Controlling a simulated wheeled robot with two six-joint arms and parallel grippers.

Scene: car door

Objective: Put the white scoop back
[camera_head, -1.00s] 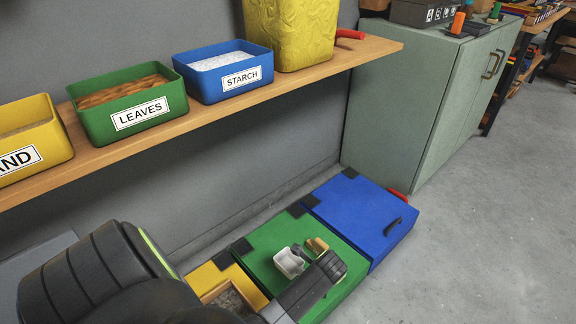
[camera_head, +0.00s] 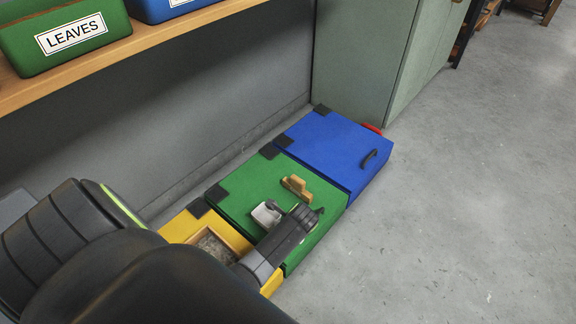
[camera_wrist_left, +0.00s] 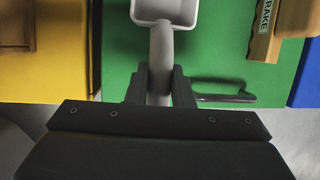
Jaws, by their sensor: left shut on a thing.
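The white scoop (camera_head: 267,214) is over the green lid, near its front left part. In the left wrist view its pale bowl (camera_wrist_left: 165,12) points away and its handle (camera_wrist_left: 161,55) runs back between my fingers. My left gripper (camera_wrist_left: 160,92) is shut on the scoop's handle. In the head view my left gripper (camera_head: 300,217) is above the green lid, partly hiding the scoop. I cannot tell whether the scoop touches the lid. My right gripper is not in view.
A green-lidded box (camera_head: 238,190) stands between a blue box (camera_head: 332,148) and a yellow box (camera_head: 184,226) with an opening. A tan wooden block (camera_head: 297,187), marked RAKE in the wrist view, sits on the green lid. A shelf (camera_head: 120,50) holds bins above. Floor at right is clear.

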